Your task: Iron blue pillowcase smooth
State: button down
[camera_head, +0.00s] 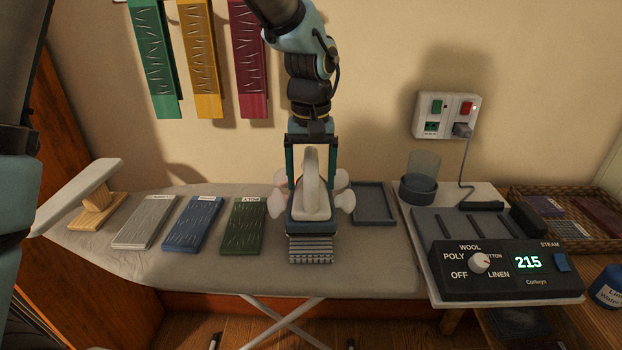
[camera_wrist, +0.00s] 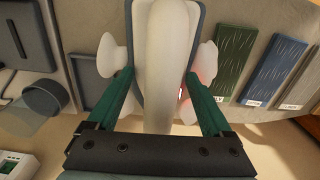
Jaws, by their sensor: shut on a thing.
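My gripper (camera_head: 311,180) is shut on the pale handle of an iron (camera_head: 312,207), with one green finger on each side. The iron is upright on or just above the ironing board, right of centre; contact beneath it cannot be told. In the wrist view the iron (camera_wrist: 165,60) lies between my fingers. The blue pillowcase (camera_head: 193,224), a flat panel with crease marks, lies left of the iron, apart from it. It also shows in the wrist view (camera_wrist: 272,72). A green creased panel (camera_head: 243,225) lies between them.
A grey panel (camera_head: 145,221) lies left of the blue one. A ridged grey piece (camera_head: 311,250) shows in front of the iron. An empty dark tray (camera_head: 374,220) is to its right. The control box (camera_head: 499,270) reads 215. A sleeve board (camera_head: 80,195) stands far left.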

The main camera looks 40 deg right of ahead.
jog(key=shift+r, duration=0.7)
jog(key=shift+f, duration=0.15)
jog(key=shift+w+d+f+b, duration=0.25)
jog(key=shift+w+f+b, duration=0.1)
jog(key=shift+f, duration=0.45)
jog(key=shift+w+d+f+b, duration=0.25)
jog(key=shift+w+f+b, duration=0.1)
jog(key=shift+f, duration=0.45)
jog(key=shift+w+d+f+b, duration=0.25)
jog(key=shift+f+b, duration=0.1)
jog(key=shift+f, duration=0.45)
jog(key=shift+a+f+b, duration=0.1)
jog(key=shift+f+b, duration=0.2)
jog(key=shift+f, duration=0.3)
dwell(0.7)
jog(key=shift+r+p, duration=2.25)
jog(key=shift+r, duration=0.85)
